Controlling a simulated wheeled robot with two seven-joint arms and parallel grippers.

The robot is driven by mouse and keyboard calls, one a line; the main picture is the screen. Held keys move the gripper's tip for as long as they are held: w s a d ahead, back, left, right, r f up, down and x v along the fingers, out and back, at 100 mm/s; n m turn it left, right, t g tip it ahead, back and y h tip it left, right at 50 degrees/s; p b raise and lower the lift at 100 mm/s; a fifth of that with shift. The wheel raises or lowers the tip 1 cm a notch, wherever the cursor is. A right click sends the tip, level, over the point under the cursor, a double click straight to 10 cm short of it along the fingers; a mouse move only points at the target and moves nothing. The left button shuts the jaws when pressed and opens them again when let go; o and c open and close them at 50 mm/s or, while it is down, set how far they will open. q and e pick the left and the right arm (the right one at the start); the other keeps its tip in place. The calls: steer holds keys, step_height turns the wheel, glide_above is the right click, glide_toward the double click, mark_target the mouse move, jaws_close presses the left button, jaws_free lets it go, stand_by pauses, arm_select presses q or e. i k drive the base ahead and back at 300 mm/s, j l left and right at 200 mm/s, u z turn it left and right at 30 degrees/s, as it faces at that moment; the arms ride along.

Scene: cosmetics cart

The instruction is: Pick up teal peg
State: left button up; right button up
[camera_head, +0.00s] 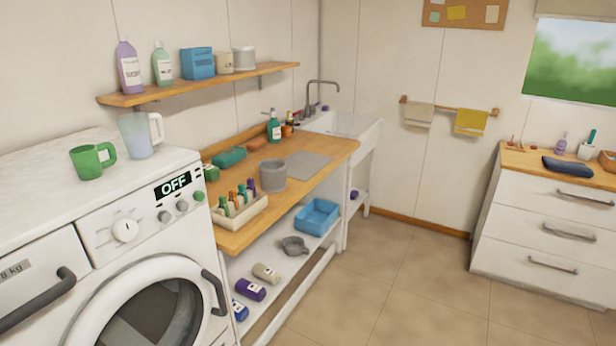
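I cannot make out a teal peg for certain. On the wooden counter (236,238), a low pale tray (240,222) holds several small upright bottle-like items in green, orange and purple. A larger teal bottle (274,131) stands at the back of the counter, and a flat teal item (229,157) lies in front of it. Small reddish items (513,141) on the right drawer unit's top are too small to identify. Neither of my grippers is in view.
A white washing machine (150,241) fills the left, with a green mug (93,161) and a clear jug (137,136) on top. A grey pot (272,176) stands on the counter. The drawer unit (545,227) stands right. The tiled floor (385,275) between is clear.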

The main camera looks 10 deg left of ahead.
mark_target(241, 191)
steer(key=i+l, duration=0.1)
steer(key=i, duration=0.45)
steer(key=i+l+u, duration=0.1)
steer(key=i, duration=0.5)
steer(key=i+l, duration=0.2)
steer(key=i, duration=0.35)
